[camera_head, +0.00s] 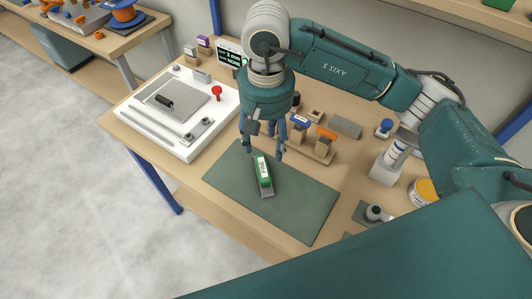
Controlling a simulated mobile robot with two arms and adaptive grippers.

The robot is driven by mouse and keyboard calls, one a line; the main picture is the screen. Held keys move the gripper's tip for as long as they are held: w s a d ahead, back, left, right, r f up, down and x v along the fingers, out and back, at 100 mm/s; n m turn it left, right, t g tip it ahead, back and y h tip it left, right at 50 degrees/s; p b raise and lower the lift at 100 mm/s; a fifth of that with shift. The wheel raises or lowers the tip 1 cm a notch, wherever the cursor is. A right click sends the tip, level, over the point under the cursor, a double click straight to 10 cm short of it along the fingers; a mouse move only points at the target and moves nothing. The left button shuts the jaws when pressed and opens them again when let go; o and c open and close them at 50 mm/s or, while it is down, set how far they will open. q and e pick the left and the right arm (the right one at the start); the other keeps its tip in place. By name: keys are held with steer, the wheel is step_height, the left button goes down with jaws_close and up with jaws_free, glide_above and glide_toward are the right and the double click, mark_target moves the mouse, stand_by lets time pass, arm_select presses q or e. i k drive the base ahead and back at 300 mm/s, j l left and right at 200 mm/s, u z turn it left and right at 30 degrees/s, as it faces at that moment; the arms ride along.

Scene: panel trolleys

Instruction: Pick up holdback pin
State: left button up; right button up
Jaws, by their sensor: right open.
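No part in view is clearly marked as the holdback pin. A red-knobbed pin (216,91) stands on the white panel fixture (151,135) at the left of the bench and may be it. My right gripper (264,153) points down over the green mat (300,203), open, to the right of and nearer than the red-knobbed pin. A green and white block (263,174) with a printed label lies on the mat just below its fingertips. I cannot tell whether the fingers touch the block. My left gripper is not in view.
Small blocks with blue and orange tops (326,136) stand behind the mat. A white dispenser (388,165) and a yellow-topped tin (425,190) stand at the right. A small display (230,54) stands at the back. The mat's front is clear.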

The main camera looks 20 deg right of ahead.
mark_target(327, 137)
steer(key=k, duration=1.5)
